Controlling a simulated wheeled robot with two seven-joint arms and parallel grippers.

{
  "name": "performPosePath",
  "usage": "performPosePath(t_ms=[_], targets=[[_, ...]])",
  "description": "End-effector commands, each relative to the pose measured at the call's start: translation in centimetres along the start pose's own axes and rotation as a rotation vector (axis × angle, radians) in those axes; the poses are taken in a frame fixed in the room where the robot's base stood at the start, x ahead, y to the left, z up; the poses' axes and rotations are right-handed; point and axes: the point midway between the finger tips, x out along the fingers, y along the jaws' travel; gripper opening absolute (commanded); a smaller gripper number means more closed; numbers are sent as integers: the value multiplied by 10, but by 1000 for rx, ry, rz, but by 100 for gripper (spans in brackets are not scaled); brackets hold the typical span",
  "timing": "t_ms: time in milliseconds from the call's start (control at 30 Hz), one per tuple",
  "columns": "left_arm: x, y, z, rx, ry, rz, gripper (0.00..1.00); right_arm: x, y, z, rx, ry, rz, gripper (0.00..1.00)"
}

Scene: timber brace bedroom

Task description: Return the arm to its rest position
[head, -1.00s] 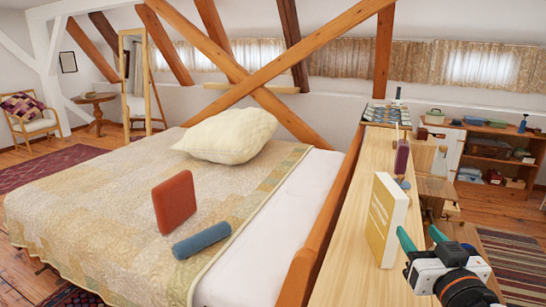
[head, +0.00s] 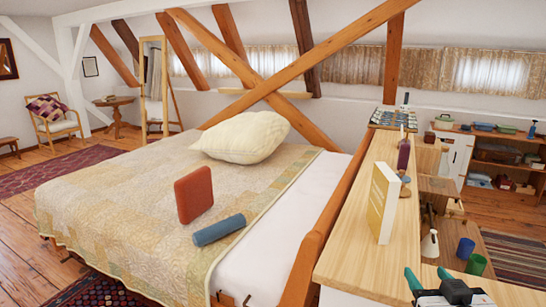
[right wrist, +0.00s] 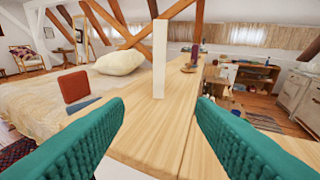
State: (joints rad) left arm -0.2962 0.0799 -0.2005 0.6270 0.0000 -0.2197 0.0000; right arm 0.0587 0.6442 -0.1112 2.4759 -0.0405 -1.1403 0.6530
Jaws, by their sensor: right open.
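My right gripper (head: 430,278) shows at the bottom right of the head view, over the wooden shelf top, with its two teal fingers apart. In the right wrist view the fingers (right wrist: 160,108) are wide apart with nothing between them. A cream and yellow book (head: 383,203) stands upright on the shelf top, beyond the fingertips and apart from them. It also shows edge-on in the right wrist view (right wrist: 159,60). Most of the right arm is outside the head view. My left gripper is not in view.
The long wooden shelf top (head: 345,262) runs beside the bed (head: 120,215). A green cup (head: 476,265) and a blue cup (head: 465,248) stand right of the shelf.

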Motion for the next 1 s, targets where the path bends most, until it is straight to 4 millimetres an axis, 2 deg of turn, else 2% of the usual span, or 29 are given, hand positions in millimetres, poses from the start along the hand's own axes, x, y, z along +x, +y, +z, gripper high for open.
performPosePath(t_ms=[233,367,500,600,700,867,900,1000], targets=[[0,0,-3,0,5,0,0,-14,9,-79,-33,225,-7,51],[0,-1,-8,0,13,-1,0,-33,17,-134,-63,394,2,51],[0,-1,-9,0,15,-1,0,-70,31,-202,-102,621,37,51],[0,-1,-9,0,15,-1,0,-102,40,-242,-127,769,74,51],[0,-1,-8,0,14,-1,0,-132,49,-272,-145,895,114,51],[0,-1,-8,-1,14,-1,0,-180,64,-308,-164,1071,187,51],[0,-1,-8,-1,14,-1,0,-184,66,-318,-170,1097,198,51],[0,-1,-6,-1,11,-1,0,-166,67,-348,-176,1101,195,51]])
